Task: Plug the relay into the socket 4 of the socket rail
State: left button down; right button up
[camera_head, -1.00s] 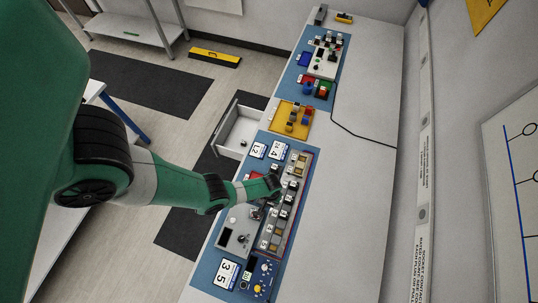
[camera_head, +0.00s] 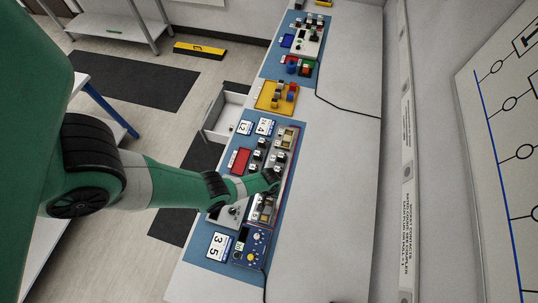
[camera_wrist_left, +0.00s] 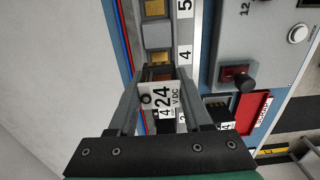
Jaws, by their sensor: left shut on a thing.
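The relay (camera_wrist_left: 160,97) is a small block with a white face marked 24 VDC. My left gripper (camera_wrist_left: 158,82) is shut on it, one finger on each side, in the left wrist view. The socket rail (camera_wrist_left: 157,36) is a grey strip with gold-coloured sockets. The label 4 (camera_wrist_left: 185,55) is just beyond the fingertips, and label 5 is farther up. The relay is over or close to the rail; its underside is hidden, so I cannot tell whether it touches. In the head view my left gripper (camera_head: 271,181) is over the rail (camera_head: 287,138) and hides its middle. My right gripper is out of view.
A red tray (camera_head: 239,160) and several dark relays stand left of the rail. A blue panel (camera_head: 252,246) with knobs is at the near end. A yellow tray (camera_head: 268,98) with blocks is farther back.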

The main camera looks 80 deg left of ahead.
pick_arm(q)
jog(key=shift+f+b, duration=1.6)
jog(key=shift+f, duration=0.45)
jog(key=shift+f+b, duration=0.4)
jog(key=shift+f, duration=0.05)
jog(key=shift+c, duration=1.3)
grip_release()
jog(key=shift+o, duration=1.3)
jog(key=shift+r, duration=0.1)
